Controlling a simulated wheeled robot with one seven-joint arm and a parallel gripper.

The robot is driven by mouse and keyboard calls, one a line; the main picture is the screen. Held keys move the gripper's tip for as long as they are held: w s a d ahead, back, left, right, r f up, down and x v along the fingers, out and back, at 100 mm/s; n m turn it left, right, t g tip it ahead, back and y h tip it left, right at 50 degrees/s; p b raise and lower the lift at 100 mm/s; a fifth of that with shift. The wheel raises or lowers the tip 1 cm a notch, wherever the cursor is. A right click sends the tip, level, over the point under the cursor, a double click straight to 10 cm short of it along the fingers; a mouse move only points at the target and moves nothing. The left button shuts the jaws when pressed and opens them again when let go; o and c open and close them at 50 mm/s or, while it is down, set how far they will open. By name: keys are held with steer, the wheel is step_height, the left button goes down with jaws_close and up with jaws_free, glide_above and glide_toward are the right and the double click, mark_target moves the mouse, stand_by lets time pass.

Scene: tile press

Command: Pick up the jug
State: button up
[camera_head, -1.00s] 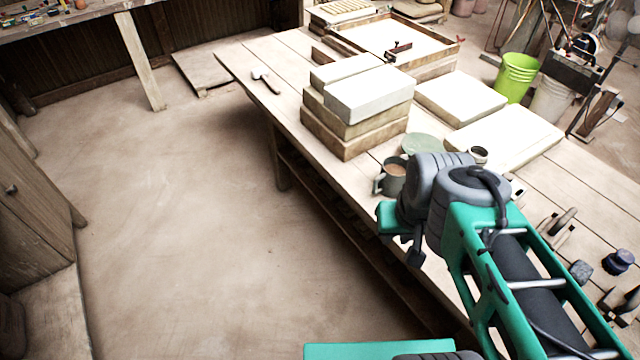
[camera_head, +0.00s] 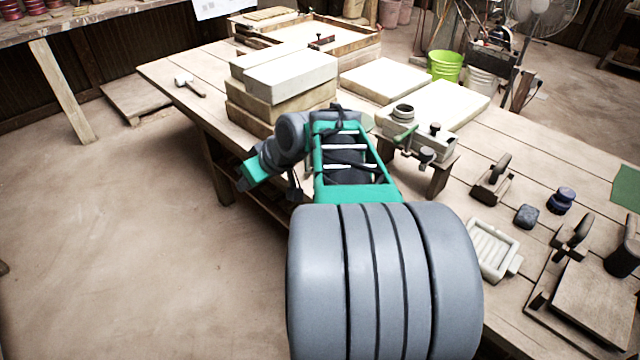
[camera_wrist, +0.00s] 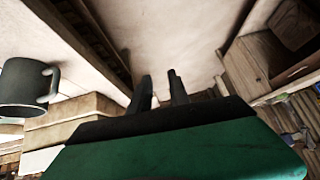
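The jug (camera_wrist: 20,85) is a dark grey-green cup-shaped vessel with a handle on its right side in the wrist view. It stands at the left edge of that view, partly cut off. In the head view it is hidden behind my arm. My gripper (camera_wrist: 160,77) shows two dark fingers apart, with nothing between them. The jug is off to the left of the fingers, clear of them. In the head view my green wrist hangs by the table's near long edge, and the fingertips cannot be made out.
Stacked pale slabs (camera_head: 290,78) stand on the wooden table (camera_head: 480,170) behind my arm. A small bench (camera_head: 440,160) with a dark-rimmed pot is to the right. Several tools and a ribbed white tray (camera_head: 492,250) lie further right. Open floor (camera_head: 120,220) is at left.

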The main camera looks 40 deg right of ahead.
steer(key=s+d+f+t+b, duration=0.1)
steer(key=d+f+b, duration=0.1)
steer(key=d, duration=0.4)
steer(key=s+d+f+t+b, duration=0.1)
steer(key=d+f+t+b, duration=0.1)
steer(key=d+b, duration=0.2)
steer(key=s+d+f+t+h+b, duration=0.1)
steer(key=s+d+f+t+b, duration=0.1)
steer(key=d, duration=0.8)
steer(key=shift+s+f+m+b, duration=0.1)
steer(key=shift+f+m+b, duration=0.1)
steer(key=shift+m+b, duration=0.15)
steer(key=shift+d+r+t, duration=0.1)
steer(key=shift+d+t, duration=0.2)
steer(key=shift+t, duration=0.1)
steer(key=x, duration=0.2)
steer(key=b+x, duration=0.1)
steer(key=x, duration=0.1)
steer(key=b+x, duration=0.1)
steer(key=x, duration=0.1)
steer(key=shift+f, duration=0.35)
steer(key=shift+w, duration=0.45)
steer(key=shift+c, duration=0.4)
jaws_close()
